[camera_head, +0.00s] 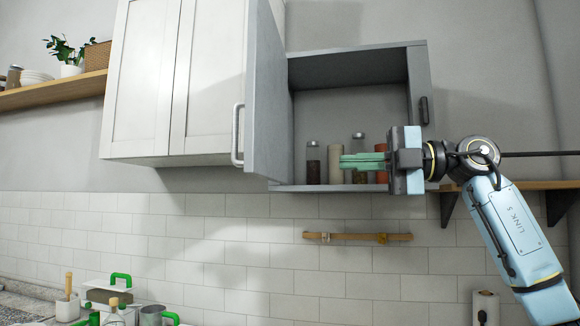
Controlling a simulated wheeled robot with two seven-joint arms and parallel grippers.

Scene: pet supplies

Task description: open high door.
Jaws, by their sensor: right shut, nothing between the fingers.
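A grey wall cabinet (350,67) hangs high on the wall. Its left door (268,95) stands swung outward, with a pale bar handle (237,135) on its free edge, and the inside shows. A narrow panel with a dark handle (424,110) is at the cabinet's right side; I cannot tell whether it is a second open door. My right gripper (343,161) comes in from the right, its green fingers shut and empty, pointing left in front of the lower opening. It is apart from the left door and its handle. My left gripper is not in view.
Jars (313,163) and other containers stand inside the cabinet, partly hidden by my right gripper. White closed cabinets (150,80) adjoin on the left. A wooden rail (357,237) is below, and a shelf (510,185) is at right. Kitchen items crowd the counter at lower left.

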